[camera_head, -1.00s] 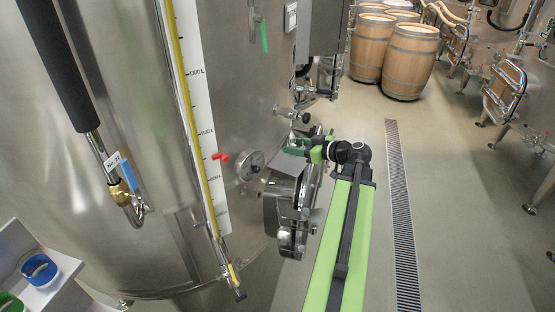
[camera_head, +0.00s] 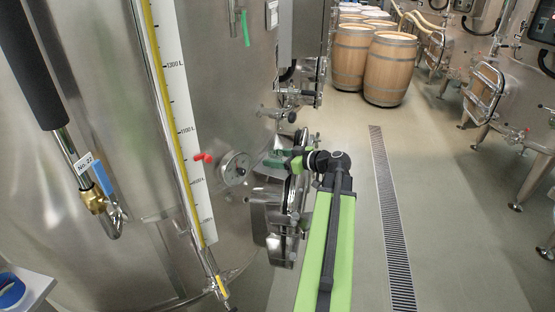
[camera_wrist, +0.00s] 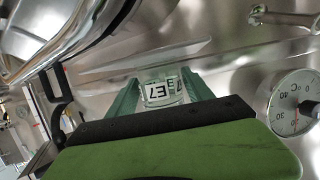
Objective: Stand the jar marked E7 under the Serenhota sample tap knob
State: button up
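The jar marked E7 (camera_wrist: 159,92) is clear, with a black-on-white label that reads upside down in the wrist view. It sits between the two green fingers of my gripper (camera_wrist: 160,95), which are shut on it. In the head view my gripper (camera_head: 275,161) is beside the near steel vat, close to the dial gauge, and the jar is hard to make out there. A small tap with a dark knob (camera_head: 291,117) sticks out of the vat above the gripper. A metal fitting (camera_wrist: 290,18) shows at the upper right of the wrist view. I can read no Serenhota label.
The dial thermometer (camera_head: 235,167) and a red-handled valve (camera_head: 204,157) are on the vat left of the gripper. The vat's hatch (camera_head: 285,215) juts out just below. The floor around the drain grate (camera_head: 390,220) is clear; barrels (camera_head: 388,68) stand behind.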

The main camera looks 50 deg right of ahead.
jog(key=shift+o, duration=0.6)
jog(key=shift+s+d+r, duration=0.1)
jog(key=shift+s+r, duration=0.15)
jog(key=p+v, duration=0.3)
jog(key=v, duration=0.8)
jog(key=shift+s+p, duration=0.25)
jog(key=shift+p, duration=0.1)
